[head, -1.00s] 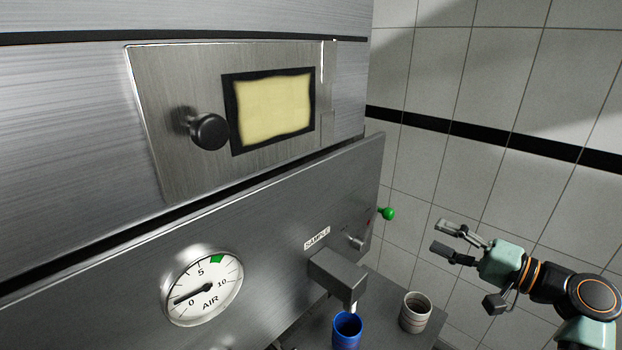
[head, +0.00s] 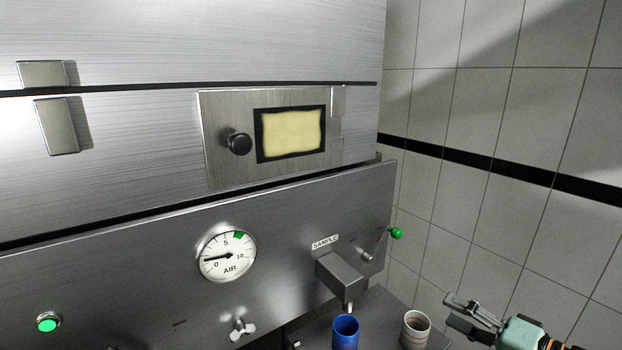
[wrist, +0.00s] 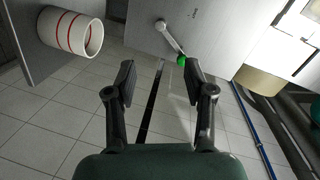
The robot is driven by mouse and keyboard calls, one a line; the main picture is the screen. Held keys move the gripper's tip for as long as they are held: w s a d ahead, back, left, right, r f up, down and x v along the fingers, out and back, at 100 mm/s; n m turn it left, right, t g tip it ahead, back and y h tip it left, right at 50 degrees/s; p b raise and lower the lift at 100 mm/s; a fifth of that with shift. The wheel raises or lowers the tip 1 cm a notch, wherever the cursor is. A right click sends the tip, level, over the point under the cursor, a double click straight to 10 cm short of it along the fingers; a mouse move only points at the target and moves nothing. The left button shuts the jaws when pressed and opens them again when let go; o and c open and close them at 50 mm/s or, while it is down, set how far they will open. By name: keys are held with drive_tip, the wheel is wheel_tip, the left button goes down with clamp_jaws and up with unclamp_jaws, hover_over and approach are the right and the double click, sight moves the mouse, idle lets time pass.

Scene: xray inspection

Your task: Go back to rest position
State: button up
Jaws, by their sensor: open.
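My gripper (head: 462,314) shows at the lower right edge of the head view, in front of the tiled wall. It is open and empty. In the wrist view the two fingers of my gripper (wrist: 160,85) stand apart with floor and wall tiles between them. A green-knobbed lever (head: 396,233) on the machine panel lies up and left of the gripper, apart from it. The green knob also shows beyond the fingertips in the wrist view (wrist: 182,61).
A blue cup (head: 345,333) stands under the sample spout (head: 342,280). A whitish banded cup (head: 415,330) stands right of it, close to my gripper. The machine has a closed windowed door (head: 225,165), a dial (head: 227,257) and a lit green button (head: 47,322).

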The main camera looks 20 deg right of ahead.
drive_tip(key=w+a+f+n+g+h, duration=0.1)
drive_tip(key=w+a+f+n, duration=0.15)
drive_tip(key=a, duration=0.65)
drive_tip(key=w+a+f+n+g+p, duration=0.15)
drive_tip(key=a+f, duration=0.25)
drive_tip(key=a, duration=0.5)
drive_tip(key=w+a+f+n+g+h, duration=0.1)
drive_tip(key=a+f+n, duration=0.2)
drive_tip(key=a, duration=0.6)
drive_tip(key=s+a+r+n+h, duration=0.2)
drive_tip(key=s+a+n, duration=0.2)
drive_tip(key=s+a, duration=0.7)
drive_tip(key=shift+s+a+r+t+h+p, duration=0.25)
drive_tip(key=shift+s+a+t+h+p, duration=0.15)
drive_tip(key=shift+a, duration=0.4)
drive_tip(key=shift+w, duration=0.1)
